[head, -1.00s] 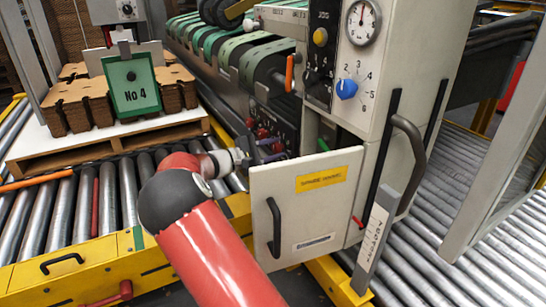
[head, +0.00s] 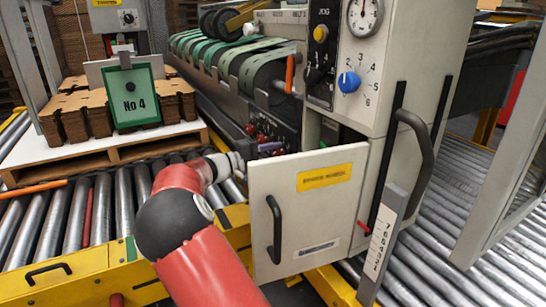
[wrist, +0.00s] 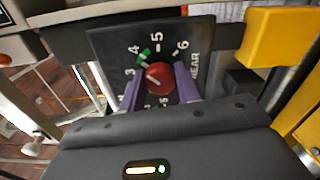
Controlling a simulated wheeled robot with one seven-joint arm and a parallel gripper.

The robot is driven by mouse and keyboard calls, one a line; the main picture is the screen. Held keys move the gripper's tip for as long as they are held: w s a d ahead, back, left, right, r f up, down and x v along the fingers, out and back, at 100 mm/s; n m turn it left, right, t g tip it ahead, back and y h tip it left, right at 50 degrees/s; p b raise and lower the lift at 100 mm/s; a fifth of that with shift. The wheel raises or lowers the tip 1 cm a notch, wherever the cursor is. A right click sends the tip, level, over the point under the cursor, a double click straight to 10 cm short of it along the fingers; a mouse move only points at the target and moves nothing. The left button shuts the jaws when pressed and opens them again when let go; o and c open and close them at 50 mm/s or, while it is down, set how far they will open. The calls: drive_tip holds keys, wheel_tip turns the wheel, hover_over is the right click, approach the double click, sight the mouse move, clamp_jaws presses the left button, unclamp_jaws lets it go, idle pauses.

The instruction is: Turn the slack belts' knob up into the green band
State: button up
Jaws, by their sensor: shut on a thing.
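In the wrist view a round red knob (wrist: 159,76) sits on a black dial plate (wrist: 112,45) with white numbers, 3 to 6 readable along its upper side. A green band (wrist: 144,55) lies near 3 and 4. A pale mark on the knob appears to point up and left, towards the band's side; its exact reading is unclear. The plate's label seems to read "NEAR". My gripper (wrist: 158,80) has its purple fingers on both sides of the knob, shut on it. In the head view the gripper is mostly hidden, while green belts (head: 232,62) show behind.
An open cabinet door (head: 300,220) stands just right of my arm. A yellow block (wrist: 272,38) is beside the dial. A blue knob (head: 349,82) and a gauge (head: 364,15) are on the cabinet. Rollers and a pallet (head: 105,155) of cardboard stand left.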

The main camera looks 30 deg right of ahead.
drive_tip(key=o, duration=1)
drive_tip(key=shift+c, duration=0.2)
drive_tip(key=a+p, duration=0.1)
drive_tip(key=a, duration=0.6)
drive_tip(key=shift+a, duration=0.4)
drive_tip(key=shift+s+a, duration=0.1)
